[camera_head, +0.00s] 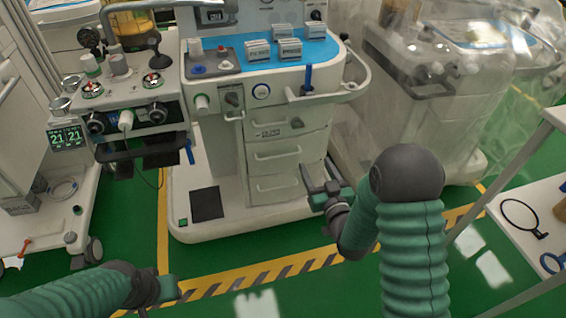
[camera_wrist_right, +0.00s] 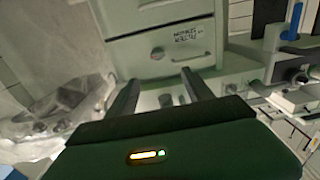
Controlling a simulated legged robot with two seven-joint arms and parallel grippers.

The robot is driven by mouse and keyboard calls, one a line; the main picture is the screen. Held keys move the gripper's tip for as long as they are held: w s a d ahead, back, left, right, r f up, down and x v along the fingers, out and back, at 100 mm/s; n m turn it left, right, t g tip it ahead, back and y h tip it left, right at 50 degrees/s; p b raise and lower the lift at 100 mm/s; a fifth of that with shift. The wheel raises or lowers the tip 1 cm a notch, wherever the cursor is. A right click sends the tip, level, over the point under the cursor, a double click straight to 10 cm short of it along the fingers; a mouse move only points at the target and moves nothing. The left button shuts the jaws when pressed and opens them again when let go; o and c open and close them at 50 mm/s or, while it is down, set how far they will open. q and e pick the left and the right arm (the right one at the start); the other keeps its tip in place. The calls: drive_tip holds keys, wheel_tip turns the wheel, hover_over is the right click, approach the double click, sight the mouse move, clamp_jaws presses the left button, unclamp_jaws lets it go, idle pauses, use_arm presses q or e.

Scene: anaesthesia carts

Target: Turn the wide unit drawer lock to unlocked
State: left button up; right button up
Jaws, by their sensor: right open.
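The wide unit is the white cart (camera_head: 222,160) in the middle of the head view, with a stack of drawers (camera_head: 277,158). A small dark lock knob (camera_head: 297,123) sits at the right of the labelled top drawer. It also shows in the right wrist view (camera_wrist_right: 157,52), left of the printed label. Its lock setting is too small to read. My right gripper (camera_head: 318,168) is open and empty, low and right of the knob, beside the lower drawers. In the wrist view its fingers (camera_wrist_right: 160,80) point towards the drawer front, apart from the knob. My left gripper (camera_head: 168,289) is low at left, its fingers unclear.
A blue-topped work surface (camera_head: 270,48) with several small boxes is above the drawers. A rail handle (camera_head: 330,92) juts out at its right. A plastic-covered cart (camera_head: 425,75) stands close on the right. A white shelf (camera_head: 530,215) is at the right edge. Green floor is free in front.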

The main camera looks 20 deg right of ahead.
drive_tip(key=w+d, duration=0.2)
drive_tip(key=b, duration=0.3)
approach(299, 127)
drive_tip(key=w+a, duration=0.1)
drive_tip(key=w, duration=0.3)
drive_tip(key=w+b, duration=0.1)
drive_tip(key=w, duration=0.1)
drive_tip(key=w+d+b, duration=0.1)
drive_tip(key=w, duration=0.1)
drive_tip(key=shift+w+f, duration=0.2)
drive_tip(key=shift+a+r, duration=0.15)
drive_tip(key=shift+a, duration=0.2)
drive_tip(key=shift+c, duration=0.4)
drive_tip(key=shift+d, duration=0.2)
drive_tip(key=c, duration=0.7)
use_arm(q)
drive_tip(key=f, duration=0.2)
drive_tip(key=d+f, duration=0.1)
drive_tip(key=f, duration=0.2)
drive_tip(key=shift+w+d, duration=0.15)
use_arm(e)
clamp_jaws()
